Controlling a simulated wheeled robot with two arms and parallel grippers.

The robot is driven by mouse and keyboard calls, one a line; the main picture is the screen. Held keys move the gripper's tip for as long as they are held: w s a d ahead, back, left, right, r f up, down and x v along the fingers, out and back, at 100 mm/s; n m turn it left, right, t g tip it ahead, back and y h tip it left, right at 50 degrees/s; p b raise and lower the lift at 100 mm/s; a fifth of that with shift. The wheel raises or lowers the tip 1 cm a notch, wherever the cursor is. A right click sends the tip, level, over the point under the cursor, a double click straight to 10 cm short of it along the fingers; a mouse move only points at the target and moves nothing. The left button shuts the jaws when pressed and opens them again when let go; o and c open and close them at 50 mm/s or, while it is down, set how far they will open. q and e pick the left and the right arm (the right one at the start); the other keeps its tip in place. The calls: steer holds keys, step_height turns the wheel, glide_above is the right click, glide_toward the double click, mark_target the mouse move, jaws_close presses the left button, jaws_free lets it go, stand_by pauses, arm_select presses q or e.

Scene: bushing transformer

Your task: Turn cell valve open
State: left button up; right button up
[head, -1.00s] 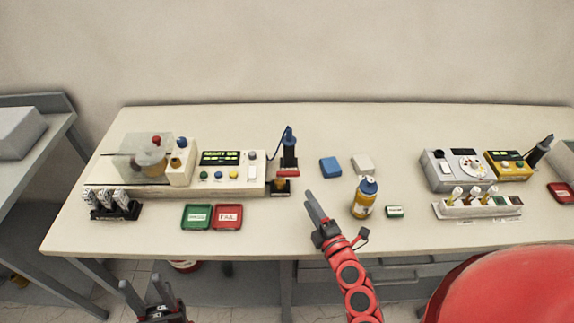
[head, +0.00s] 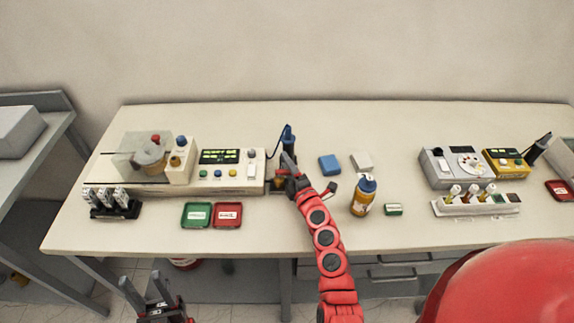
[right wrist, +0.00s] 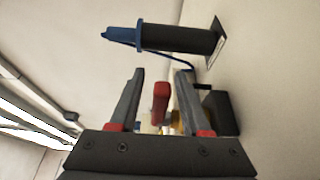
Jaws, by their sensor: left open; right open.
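A red handle (right wrist: 160,103), which may be the cell valve's lever, stands between the fingers of my right gripper (right wrist: 160,76) in the right wrist view. Gaps show on both sides of it, and the fingers do not close on it. In the head view my right gripper (head: 288,168) is at the right end of the white instrument (head: 225,186) and hides the handle and most of its mount. My left gripper (head: 150,288) is open and empty, low in front of the table.
A dark probe with a blue tip (right wrist: 165,38) stands close to my right gripper; its cable runs near one finger. Green (head: 197,215) and red trays (head: 228,215) lie in front of the instrument. A blue-capped bottle (head: 363,196) stands to the right, beside my right arm.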

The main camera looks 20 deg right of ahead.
jaws_close()
stand_by(0.3)
